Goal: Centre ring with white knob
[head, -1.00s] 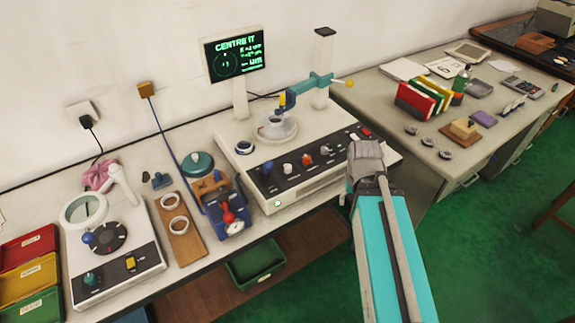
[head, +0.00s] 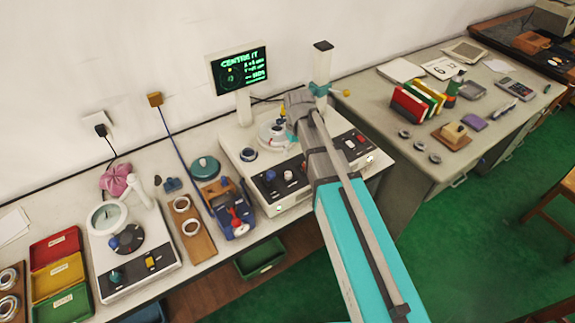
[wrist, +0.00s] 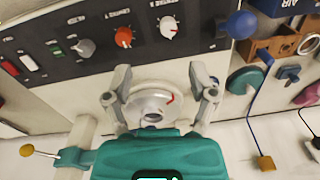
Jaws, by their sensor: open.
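The white knob (wrist: 168,27) is on the machine's black panel in the wrist view, beside an orange-red knob. It also shows in the head view (head: 288,175). The pale ring (wrist: 150,103) sits on the round turntable; a red mark shows near it. Whether it is centred I cannot tell. My gripper (wrist: 158,78) is open and empty, its fingers spread on either side of the turntable in view. The white knob is beyond the fingertips, apart from them. In the head view my arm hides part of the turntable and panel.
A screen (head: 239,73) reading "CENTRE IT" stands behind the machine. A teal probe arm with a yellow ball (wrist: 27,150) is close to my gripper. A grey knob (wrist: 85,47) and a blue ball (wrist: 240,23) flank the panel's other knobs. Loose rings lie on a wooden board (head: 199,243).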

